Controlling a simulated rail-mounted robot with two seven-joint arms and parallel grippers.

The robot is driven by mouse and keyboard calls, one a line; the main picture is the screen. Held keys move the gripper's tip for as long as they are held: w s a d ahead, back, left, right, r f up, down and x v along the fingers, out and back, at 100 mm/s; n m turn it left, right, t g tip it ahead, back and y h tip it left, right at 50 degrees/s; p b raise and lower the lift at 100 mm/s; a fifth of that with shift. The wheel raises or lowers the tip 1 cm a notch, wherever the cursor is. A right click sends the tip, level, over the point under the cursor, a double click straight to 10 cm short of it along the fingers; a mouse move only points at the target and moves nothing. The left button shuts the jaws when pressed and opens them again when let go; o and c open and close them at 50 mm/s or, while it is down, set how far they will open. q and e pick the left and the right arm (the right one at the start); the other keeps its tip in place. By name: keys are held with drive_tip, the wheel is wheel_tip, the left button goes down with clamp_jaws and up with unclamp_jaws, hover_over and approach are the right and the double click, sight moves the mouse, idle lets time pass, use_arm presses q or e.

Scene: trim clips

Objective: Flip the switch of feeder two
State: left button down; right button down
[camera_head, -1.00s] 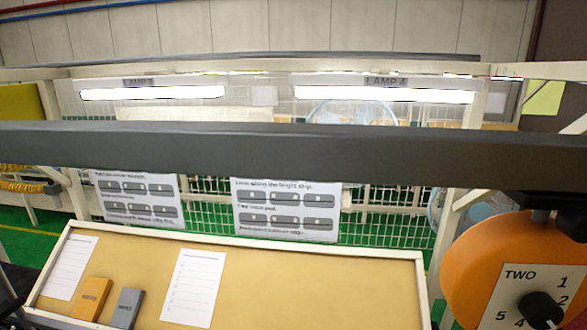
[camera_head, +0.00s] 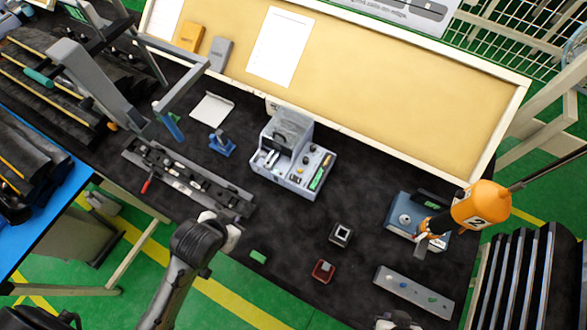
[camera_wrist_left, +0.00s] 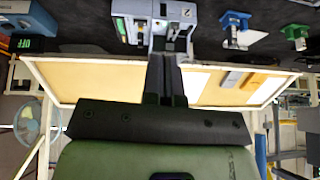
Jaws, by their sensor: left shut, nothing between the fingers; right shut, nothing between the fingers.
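A grey control unit (camera_head: 291,160) stands mid-table in the head view, with small knobs and a green strip; no feeder name is readable on it. In the left wrist view a blue-grey unit (camera_wrist_left: 129,29) is at the top, with a plate seemingly marked 2 (camera_wrist_left: 186,12). I cannot tell which part is the switch. My left gripper (camera_head: 226,226) is in front of and left of the control unit; its fingers (camera_wrist_left: 165,62) are shut and empty and partly cover the unit. My right gripper (camera_head: 399,322) barely shows at the bottom edge, shut.
An orange tool balancer marked 2 (camera_head: 482,206) hangs by a blue-grey box (camera_head: 407,214) at right. A long clip rail (camera_head: 185,178), a red tray (camera_head: 323,270), a small square block (camera_head: 341,234) and a grey plate (camera_head: 414,290) lie on the dark table. A tan board (camera_head: 400,95) rises behind.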

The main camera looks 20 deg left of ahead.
use_arm(q)
drive_tip(key=w+d+r+m+t+b, duration=0.2)
drive_tip(key=w+d+r+b, duration=0.15)
drive_tip(key=w, duration=0.55)
drive_tip(key=w+d+r+m+t+h+b, duration=0.1)
drive_tip(key=w+d+r+m+t+b, duration=0.1)
drive_tip(key=w+r, duration=0.5)
drive_tip(key=w+d+r+m+t+b, duration=0.1)
drive_tip(key=w+d+r+m+b, duration=0.15)
drive_tip(key=w, duration=0.85)
wheel_tip(320, 180, down, 21)
drive_tip(key=a+n+g+y+b, duration=0.1)
drive_tip(key=a+n+g+b, duration=0.1)
drive_tip(key=n+g, duration=0.5)
drive_tip(key=shift+a+g, duration=0.2)
drive_tip(key=shift+g, duration=1.7)
drive_tip(key=shift+f, duration=0.1)
